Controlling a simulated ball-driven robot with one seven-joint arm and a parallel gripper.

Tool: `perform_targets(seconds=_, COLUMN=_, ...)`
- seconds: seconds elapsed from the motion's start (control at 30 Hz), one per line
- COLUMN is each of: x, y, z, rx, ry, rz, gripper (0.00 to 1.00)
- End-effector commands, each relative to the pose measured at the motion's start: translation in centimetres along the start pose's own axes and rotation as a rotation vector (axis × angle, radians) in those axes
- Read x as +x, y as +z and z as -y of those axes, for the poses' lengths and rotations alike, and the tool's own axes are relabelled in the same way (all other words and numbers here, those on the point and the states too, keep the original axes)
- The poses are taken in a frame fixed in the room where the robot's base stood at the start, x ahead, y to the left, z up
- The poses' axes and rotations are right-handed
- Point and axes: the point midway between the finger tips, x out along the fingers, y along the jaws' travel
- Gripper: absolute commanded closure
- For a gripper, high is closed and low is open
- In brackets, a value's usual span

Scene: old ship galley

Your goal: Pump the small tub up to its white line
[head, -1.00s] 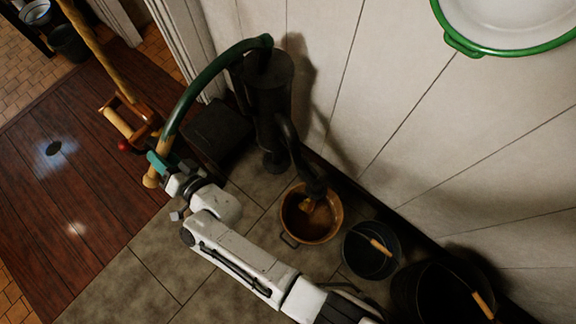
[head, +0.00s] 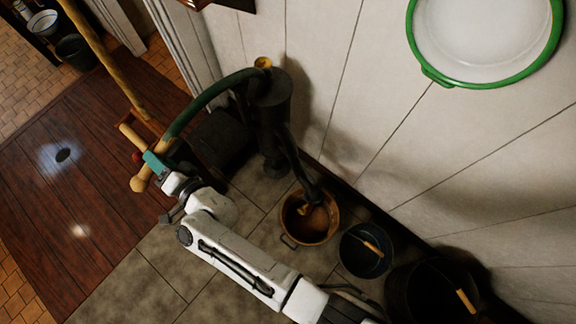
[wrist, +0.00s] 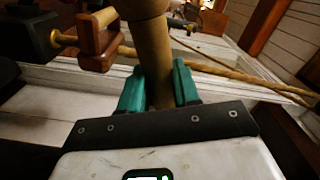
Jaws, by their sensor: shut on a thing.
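The black hand pump (head: 270,125) stands against the white plank wall. Its long green lever (head: 200,105) curves down leftward to a wooden grip (head: 139,184). My gripper (head: 154,163) has its teal fingers shut around the lever near that grip. In the wrist view, the fingers (wrist: 158,88) sit on both sides of the wooden handle (wrist: 155,60). The small copper-brown tub (head: 329,232) stands on the tiles under the pump's spout (head: 308,188). The spout partly covers it. A bright yellowish patch shows inside. I cannot make out the white line or the water level.
A dark bucket (head: 345,262) and a larger black one (head: 405,300) stand right of the tub. A dark box (head: 220,140) sits beside the pump. A green-rimmed white basin (head: 425,70) hangs on the wall. A wooden pole (head: 100,55) crosses at upper left.

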Motion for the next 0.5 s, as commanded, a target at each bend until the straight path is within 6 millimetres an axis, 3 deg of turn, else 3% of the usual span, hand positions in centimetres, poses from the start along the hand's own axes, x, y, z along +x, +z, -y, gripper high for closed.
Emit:
perform_targets(seconds=0.03, x=0.4, y=-0.2, z=0.7, rx=0.001, ry=-0.012, rz=-0.005, gripper=1.0)
perform_targets(seconds=0.13, x=0.3, y=0.1, z=0.1, rx=-0.01, ry=-0.011, rz=-0.004, gripper=1.0)
perform_targets(seconds=0.5, x=0.3, y=1.8, z=-6.4, rx=-0.216, ry=-0.006, rz=-0.003, gripper=1.0)
